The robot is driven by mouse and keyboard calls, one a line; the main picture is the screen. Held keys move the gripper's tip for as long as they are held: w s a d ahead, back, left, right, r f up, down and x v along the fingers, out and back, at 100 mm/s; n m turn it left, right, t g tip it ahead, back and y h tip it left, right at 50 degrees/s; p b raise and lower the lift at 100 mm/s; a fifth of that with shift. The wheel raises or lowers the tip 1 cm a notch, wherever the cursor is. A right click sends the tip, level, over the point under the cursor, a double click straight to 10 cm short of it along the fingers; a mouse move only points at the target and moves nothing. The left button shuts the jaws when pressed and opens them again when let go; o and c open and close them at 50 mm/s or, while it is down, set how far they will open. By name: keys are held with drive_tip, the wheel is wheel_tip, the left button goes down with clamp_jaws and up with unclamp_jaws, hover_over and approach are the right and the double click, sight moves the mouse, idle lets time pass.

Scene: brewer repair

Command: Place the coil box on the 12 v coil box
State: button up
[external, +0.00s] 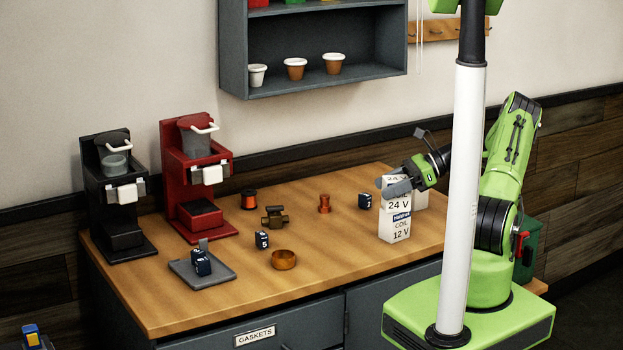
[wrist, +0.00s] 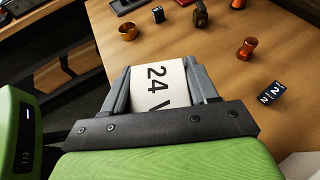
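A white coil box marked 24 V (external: 398,206) is between the fingers of my gripper (external: 396,187), and its 24 V face (wrist: 158,88) fills the space between them in the wrist view. Both fingers of my gripper (wrist: 163,88) lie along its sides. The white 12 V coil box (external: 401,232) stands upright on the table near its right end, directly under the 24 V box. The two look stacked in line, with no clear gap; I cannot tell whether they fully touch. The 12 V box is hidden in the wrist view.
Another white box (external: 421,199) stands just behind the stack. A dark blue numbered cube (external: 365,201), a copper part (external: 325,203), a brass valve (external: 274,217) and a copper ring (external: 283,260) lie leftward on the wooden table (external: 335,270). Black and red brewers (external: 197,180) stand far left.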

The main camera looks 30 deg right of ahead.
drive_tip(key=o, duration=0.4)
